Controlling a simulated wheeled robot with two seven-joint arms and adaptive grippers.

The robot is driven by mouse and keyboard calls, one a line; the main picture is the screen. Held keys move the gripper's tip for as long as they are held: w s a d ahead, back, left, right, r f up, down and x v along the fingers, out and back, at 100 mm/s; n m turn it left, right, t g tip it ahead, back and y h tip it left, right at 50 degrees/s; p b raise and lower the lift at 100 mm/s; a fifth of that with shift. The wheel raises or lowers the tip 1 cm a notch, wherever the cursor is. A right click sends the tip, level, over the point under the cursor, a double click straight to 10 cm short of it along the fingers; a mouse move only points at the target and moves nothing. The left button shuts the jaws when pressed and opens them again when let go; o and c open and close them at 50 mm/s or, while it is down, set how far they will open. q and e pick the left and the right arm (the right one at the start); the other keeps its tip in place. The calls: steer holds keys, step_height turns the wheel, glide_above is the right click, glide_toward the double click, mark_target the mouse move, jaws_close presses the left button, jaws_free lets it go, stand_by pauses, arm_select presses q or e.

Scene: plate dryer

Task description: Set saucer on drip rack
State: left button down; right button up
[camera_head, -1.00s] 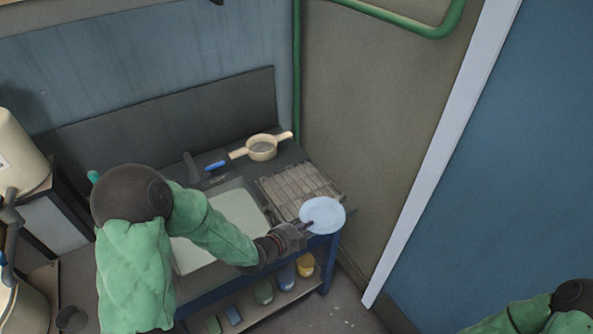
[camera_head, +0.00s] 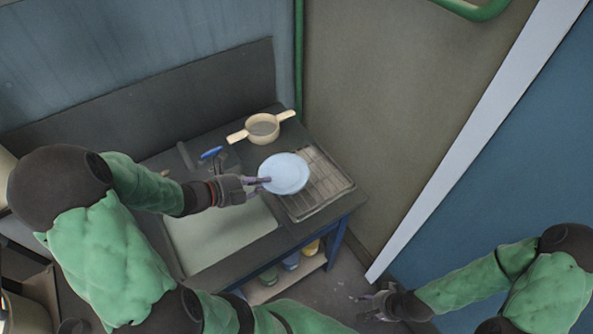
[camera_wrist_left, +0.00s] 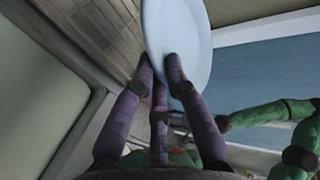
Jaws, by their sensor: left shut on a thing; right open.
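The pale blue saucer (camera_head: 284,172) is held by its left edge in my left gripper (camera_head: 258,185), which is shut on it. In the head view it covers the upper left part of the drip rack (camera_head: 328,184), a wire rack on the counter right of the sink. I cannot tell whether the saucer touches the rack. In the left wrist view the fingers grip the near edge of the saucer (camera_wrist_left: 178,35), with the slatted rack (camera_wrist_left: 105,30) to its left. My right gripper (camera_head: 368,305) is open and empty, low at the right, away from the counter.
A cream strainer with two handles (camera_head: 262,127) stands behind the rack. The sink basin (camera_head: 222,238) lies left of the rack, with a tap and blue handle (camera_head: 211,153) behind it. Several jars stand on the shelf below. A wall rises right of the counter.

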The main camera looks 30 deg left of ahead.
mark_target(277, 173)
arm_select(q)
steer(key=w+f, duration=0.1)
steer(key=w, duration=0.1)
steer(key=w+f+b, duration=0.1)
steer(key=w, duration=0.2)
steer(key=w+f, duration=0.1)
steer(key=w, duration=0.1)
steer(key=shift+w+d+f+b, duration=0.2)
steer(key=shift+d+f+b, duration=0.1)
steer(key=shift+d, duration=0.1)
steer(key=w+f+b, duration=0.1)
steer(key=w+f, duration=0.3)
steer(key=f, duration=0.1)
steer(key=shift+w+d+b, duration=0.15)
steer(key=shift+w+b, duration=0.2)
steer(key=shift+w+f, duration=0.2)
steer(key=shift+f, duration=0.05)
steer(key=shift+w+f+b, duration=0.15)
steer(key=shift+f+b, duration=0.2)
steer(key=shift+f, duration=0.55)
steer(key=shift+w+f+b, duration=0.1)
steer(key=shift+f+b, duration=0.25)
steer(key=shift+f, duration=0.5)
steer(key=shift+f, duration=0.15)
steer(key=c, duration=1.5)
jaws_free()
